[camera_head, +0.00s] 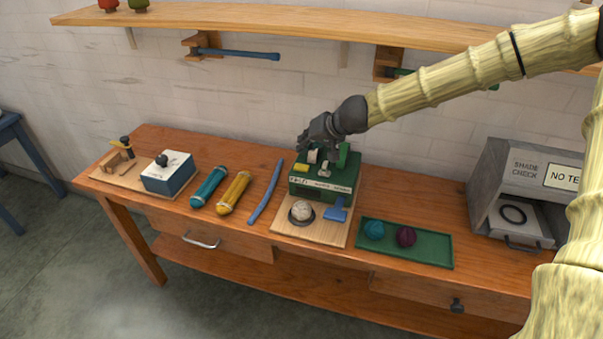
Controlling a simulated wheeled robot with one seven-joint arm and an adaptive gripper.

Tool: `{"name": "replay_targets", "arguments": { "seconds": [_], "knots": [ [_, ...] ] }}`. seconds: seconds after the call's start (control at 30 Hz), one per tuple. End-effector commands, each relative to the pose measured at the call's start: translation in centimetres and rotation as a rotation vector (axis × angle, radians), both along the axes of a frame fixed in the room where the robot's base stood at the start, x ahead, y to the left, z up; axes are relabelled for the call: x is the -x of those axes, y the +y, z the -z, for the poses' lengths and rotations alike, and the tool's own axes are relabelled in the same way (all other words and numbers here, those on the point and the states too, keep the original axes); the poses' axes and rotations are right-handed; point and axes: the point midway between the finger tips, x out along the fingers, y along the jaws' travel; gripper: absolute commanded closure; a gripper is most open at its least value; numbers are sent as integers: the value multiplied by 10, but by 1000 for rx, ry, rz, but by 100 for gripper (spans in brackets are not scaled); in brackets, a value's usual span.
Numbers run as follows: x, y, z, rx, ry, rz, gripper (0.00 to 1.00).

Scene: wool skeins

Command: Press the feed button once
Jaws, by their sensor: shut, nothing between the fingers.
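A green machine (334,182) stands on a pale wooden board (318,232) at the middle of the workbench. Its front lettering is too small to read surely. A small yellow part (301,168) sits on its left side, and a blue paddle-like part (337,209) is at its front right. I cannot tell from any label which part is the feed button. A cream ball (301,210) rests in a dark round holder on the board. My gripper (311,147) is shut and empty, above the machine's top, partly hiding it. Contact cannot be told.
On the workbench (200,232), teal (209,187) and yellow skeins (234,192), a blue rod (266,191) and a blue-and-white box (168,174) lie left. A green tray (435,246) with two balls and a grey shade-check box (511,195) are right. A shelf (270,21) runs above.

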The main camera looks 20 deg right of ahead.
Motion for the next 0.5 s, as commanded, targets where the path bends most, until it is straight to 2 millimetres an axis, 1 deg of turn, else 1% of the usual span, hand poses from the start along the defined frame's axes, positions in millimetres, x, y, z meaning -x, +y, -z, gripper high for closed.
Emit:
{"name": "replay_targets", "arguments": {
  "seconds": [0.03,0.2,0.33,0.5],
  "knots": [
    [0,0,10,-1,0,0,100],
    [0,0,26,1,0,-1,100],
    [0,0,32,1,0,-1,100],
    [0,0,33,1,0,-1,100]
  ]
}}
